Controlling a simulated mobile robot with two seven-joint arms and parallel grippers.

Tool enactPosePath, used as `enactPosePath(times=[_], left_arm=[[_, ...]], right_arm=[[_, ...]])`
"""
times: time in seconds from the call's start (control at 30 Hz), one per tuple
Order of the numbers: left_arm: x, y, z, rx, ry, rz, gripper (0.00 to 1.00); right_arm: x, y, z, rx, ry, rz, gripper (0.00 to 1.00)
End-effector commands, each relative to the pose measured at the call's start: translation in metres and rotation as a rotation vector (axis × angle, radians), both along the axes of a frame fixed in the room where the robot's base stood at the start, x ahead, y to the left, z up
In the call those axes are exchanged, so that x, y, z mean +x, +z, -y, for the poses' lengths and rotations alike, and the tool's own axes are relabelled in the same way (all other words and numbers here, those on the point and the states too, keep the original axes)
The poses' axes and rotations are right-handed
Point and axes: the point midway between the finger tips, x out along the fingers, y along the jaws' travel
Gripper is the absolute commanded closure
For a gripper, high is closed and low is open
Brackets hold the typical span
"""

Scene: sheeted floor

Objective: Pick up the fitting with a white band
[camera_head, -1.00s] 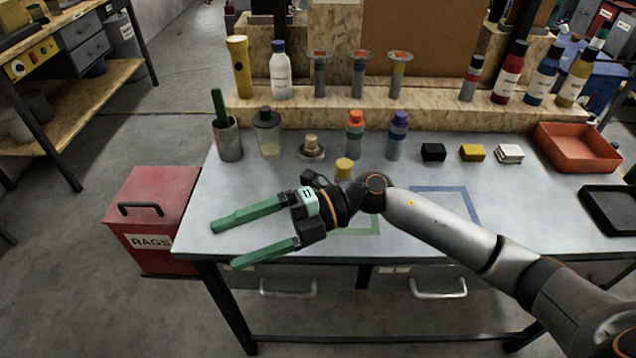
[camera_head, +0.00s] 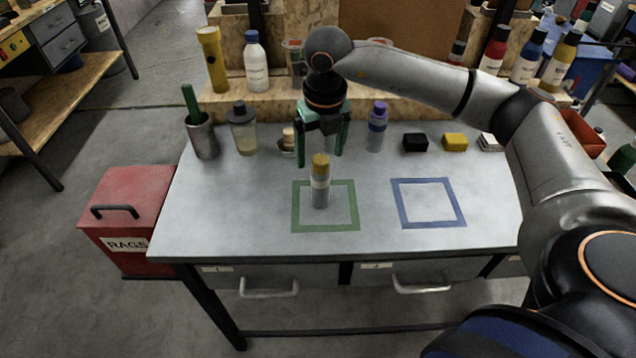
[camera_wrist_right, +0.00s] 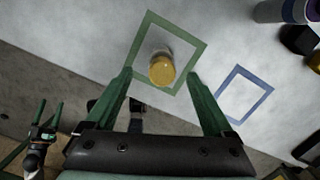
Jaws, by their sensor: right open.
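A fitting with a yellow cap and a pale band on its grey body (camera_head: 320,185) stands upright inside the green square outline on the bench. In the right wrist view its cap (camera_wrist_right: 162,70) shows between and beyond the fingers. My right gripper (camera_head: 320,160) is open and empty, its green fingers pointing down above the bench, around and above the fitting's cap in the picture; it does not visibly touch it. The fingers also show in the right wrist view (camera_wrist_right: 160,82). My left gripper (camera_wrist_right: 51,108) shows small at lower left there, fingers apart.
A blue square outline (camera_head: 428,203) is empty. A purple-capped bottle (camera_head: 377,128), a black block (camera_head: 415,142) and a yellow block (camera_head: 455,142) stand behind. A jar (camera_head: 242,132) and a cup (camera_head: 203,138) are at the left. The bench front is clear.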

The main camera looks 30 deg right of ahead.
Motion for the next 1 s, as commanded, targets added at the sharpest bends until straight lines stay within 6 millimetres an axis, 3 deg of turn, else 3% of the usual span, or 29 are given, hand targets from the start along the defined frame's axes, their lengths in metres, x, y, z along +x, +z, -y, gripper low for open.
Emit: enactPosePath(times=[0.1,0.37,0.63,0.93,1.0], left_arm=[[0.0,0.003,0.0,0.0,0.0,0.0,0.14],[0.0,0.007,0.0,0.0,0.0,0.0,0.14],[0.0,0.015,0.0,0.0,0.0,0.0,0.14],[0.0,0.014,0.0,0.0,0.0,0.0,0.14],[0.0,0.014,0.0,0.0,0.0,0.0,0.14]], right_arm=[[0.002,-0.019,0.0,0.001,0.002,-0.003,0.13],[0.004,-0.039,0.002,0.002,0.002,-0.003,0.13],[0.007,-0.077,0.004,0.004,0.002,-0.001,0.13],[0.008,-0.082,0.004,0.004,0.003,0.001,0.13],[0.008,-0.082,0.004,0.004,0.003,0.001,0.21]])
